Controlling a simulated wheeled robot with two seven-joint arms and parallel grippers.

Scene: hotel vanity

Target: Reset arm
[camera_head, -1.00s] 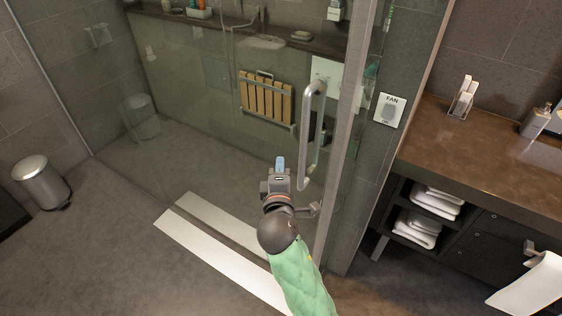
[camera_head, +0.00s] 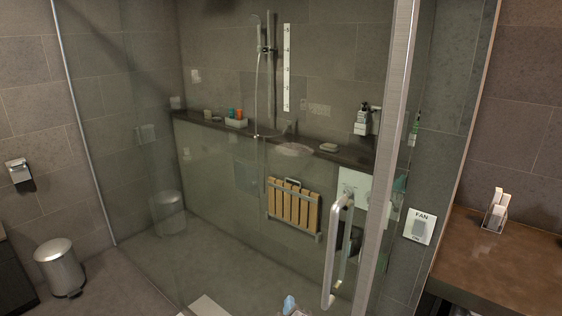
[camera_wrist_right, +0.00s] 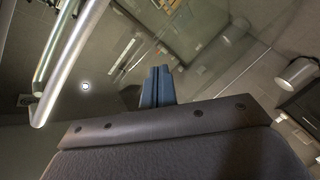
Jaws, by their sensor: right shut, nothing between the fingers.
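My right gripper (camera_head: 289,305) shows only as its blue fingertips at the bottom edge of the head view, left of the shower door handle (camera_head: 338,250). In the right wrist view its two blue fingers (camera_wrist_right: 157,88) are together, shut and empty. The handle shows there as a long metal bar (camera_wrist_right: 68,66) at the left, apart from the fingers. The rest of my right arm is below the head view. My left gripper is not in view.
The glass shower door stands behind the handle. A metal bin (camera_head: 60,268) stands at the left. A brown counter (camera_head: 505,262) is at the right, with a fan switch (camera_head: 419,226) on the wall beside it. A wooden slatted seat (camera_head: 293,205) hangs inside the shower.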

